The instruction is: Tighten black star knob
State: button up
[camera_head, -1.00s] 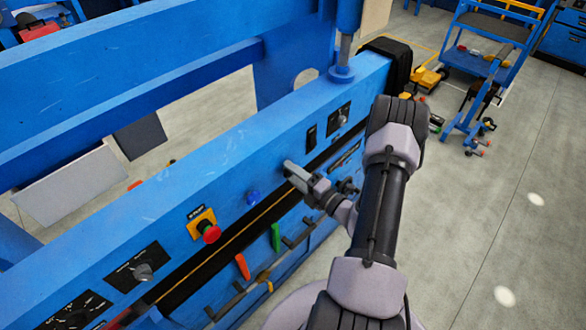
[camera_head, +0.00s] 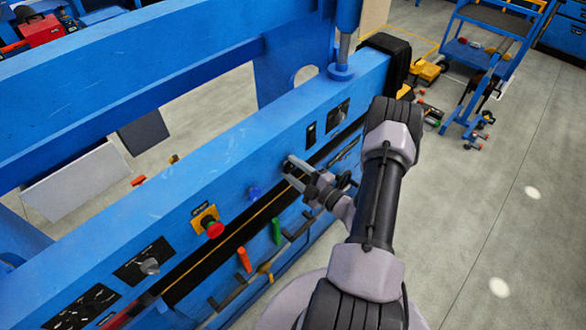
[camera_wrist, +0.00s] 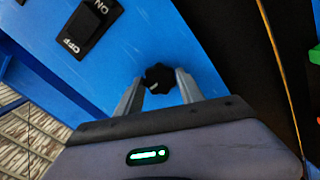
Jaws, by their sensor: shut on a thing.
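The black star knob (camera_wrist: 158,79) sits on the blue panel face in the wrist view, between the two grey fingers of my gripper (camera_wrist: 159,74). The fingers are shut on the knob's sides, and its lobed top shows between them. In the head view, my gripper (camera_head: 291,167) reaches the front of the blue machine from the right. The knob is mostly hidden by the fingers there.
A black ON/OFF rocker switch (camera_wrist: 88,25) is close by on the panel. In the head view, a blue knob (camera_head: 254,193) and a red emergency button (camera_head: 215,229) on a yellow plate lie to the left. Red (camera_head: 244,259) and green (camera_head: 276,231) handles sit below. A blue trolley (camera_head: 480,65) stands back right.

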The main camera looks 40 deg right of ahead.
dwell(0.4)
jog(key=o, duration=1.4)
jog(key=s, duration=0.5)
jog(key=s+d+p, duration=0.1)
jog(key=s, duration=1.1)
jog(key=shift+s+d, duration=0.15)
jog(key=shift+s, duration=0.05)
